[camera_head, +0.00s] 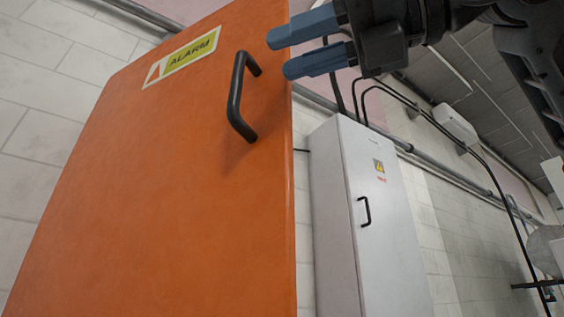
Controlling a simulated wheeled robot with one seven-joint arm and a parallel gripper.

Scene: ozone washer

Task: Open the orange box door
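The orange box door (165,190) fills the left and middle of the view, and it looks shut. A black bar handle (237,98) stands out from it near its right edge. My gripper (278,55) comes in from the upper right with its two blue fingers pointing left. The fingers are apart with a gap between them, and nothing shows in the gap. The fingertips are to the right of the handle's upper end and appear apart from it; the exact depth is hard to tell.
A yellow and white ALARM label (183,57) is on the orange door. A grey cabinet (368,215) with a small black handle (364,211) stands to the right. Cables and pipes (440,165) run along the tiled wall behind. The space before the orange door looks clear.

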